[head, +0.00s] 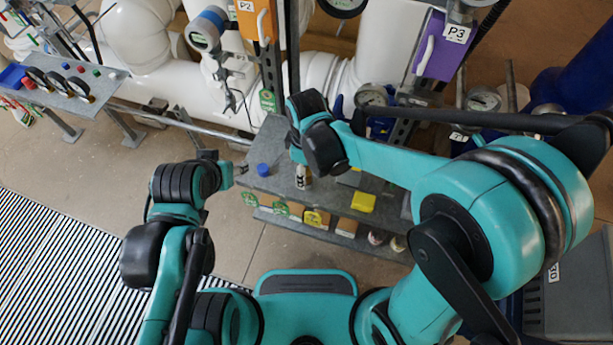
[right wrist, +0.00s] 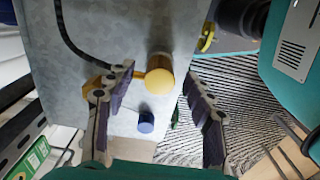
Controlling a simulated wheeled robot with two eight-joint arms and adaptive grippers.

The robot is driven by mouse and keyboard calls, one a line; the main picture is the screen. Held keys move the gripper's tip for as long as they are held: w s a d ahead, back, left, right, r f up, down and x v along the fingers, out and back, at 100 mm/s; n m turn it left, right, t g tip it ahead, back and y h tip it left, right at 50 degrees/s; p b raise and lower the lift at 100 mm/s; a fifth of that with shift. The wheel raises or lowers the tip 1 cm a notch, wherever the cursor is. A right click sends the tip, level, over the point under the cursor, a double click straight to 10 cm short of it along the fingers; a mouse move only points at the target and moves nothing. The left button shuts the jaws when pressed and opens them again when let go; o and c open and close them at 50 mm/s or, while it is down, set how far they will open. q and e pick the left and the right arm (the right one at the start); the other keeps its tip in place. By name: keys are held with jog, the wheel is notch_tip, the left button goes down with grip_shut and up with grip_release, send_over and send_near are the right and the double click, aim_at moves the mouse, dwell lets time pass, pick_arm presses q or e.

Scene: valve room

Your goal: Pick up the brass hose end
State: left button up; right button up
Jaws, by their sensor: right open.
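The brass hose end (right wrist: 159,68) shows in the right wrist view as a gold-yellow cylinder over the grey bench top (right wrist: 95,25). A black hose (right wrist: 78,45) curves in toward it from the upper left. My right gripper (right wrist: 158,72) is open, its two padded fingers on either side of the brass piece in that picture. I cannot tell whether they touch it. In the head view my right wrist (head: 315,130) is above the bench and hides the brass piece. My left gripper (head: 238,168) is at the bench's left edge; its jaws are too small to read.
A blue cap (head: 263,170) stands on the bench, near the right gripper's fingers in the right wrist view (right wrist: 146,122). A yellow block (head: 363,202) is at the bench's front right. White pipes (head: 145,50) and an orange P2 box (head: 256,20) stand behind.

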jog(key=shift+f, duration=0.6)
jog(key=shift+r, duration=0.1)
jog(key=c, duration=1.1)
jog(key=shift+r, duration=0.1)
